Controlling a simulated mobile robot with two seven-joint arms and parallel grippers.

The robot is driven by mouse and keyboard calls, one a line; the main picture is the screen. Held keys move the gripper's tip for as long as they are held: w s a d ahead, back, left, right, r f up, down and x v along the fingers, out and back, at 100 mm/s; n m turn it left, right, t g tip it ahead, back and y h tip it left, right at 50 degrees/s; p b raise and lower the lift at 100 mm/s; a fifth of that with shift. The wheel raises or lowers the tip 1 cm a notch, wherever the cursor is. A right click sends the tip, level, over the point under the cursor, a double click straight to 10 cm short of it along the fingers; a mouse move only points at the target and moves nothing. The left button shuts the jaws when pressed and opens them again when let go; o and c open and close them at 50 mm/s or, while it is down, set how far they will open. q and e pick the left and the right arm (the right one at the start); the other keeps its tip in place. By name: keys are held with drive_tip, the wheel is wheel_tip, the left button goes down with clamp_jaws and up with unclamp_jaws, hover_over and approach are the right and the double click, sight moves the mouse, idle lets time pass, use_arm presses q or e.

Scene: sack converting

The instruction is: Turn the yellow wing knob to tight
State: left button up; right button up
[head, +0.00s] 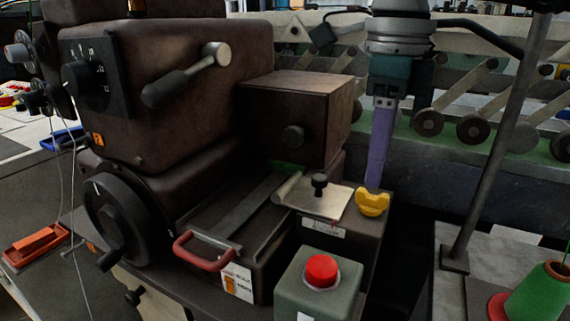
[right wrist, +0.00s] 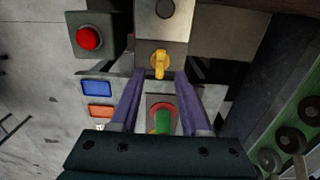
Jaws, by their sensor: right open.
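The yellow wing knob (head: 372,203) sits on the front right corner of the dark machine, beside a small white label. In the right wrist view the knob (right wrist: 160,64) shows just past the fingertips, about midway between them, with its wing running up and down the picture. My right gripper (head: 374,184) comes down from above, its purple fingertips close over the knob. In the right wrist view the two fingers of the gripper (right wrist: 160,76) stand apart with nothing held between them. Whether a finger touches the knob cannot be told. My left gripper is not in view.
A red push button (head: 321,271) on a grey-green box stands in front of the knob. A black knob (head: 319,184) on a metal plate and a red handle (head: 206,251) lie to the left. A grey post (head: 497,130) and a green cone (head: 541,292) stand to the right.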

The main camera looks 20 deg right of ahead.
sight(373, 192)
wheel_tip(373, 192, up, 6)
drive_tip(key=shift+f, duration=0.15)
idle(0.4)
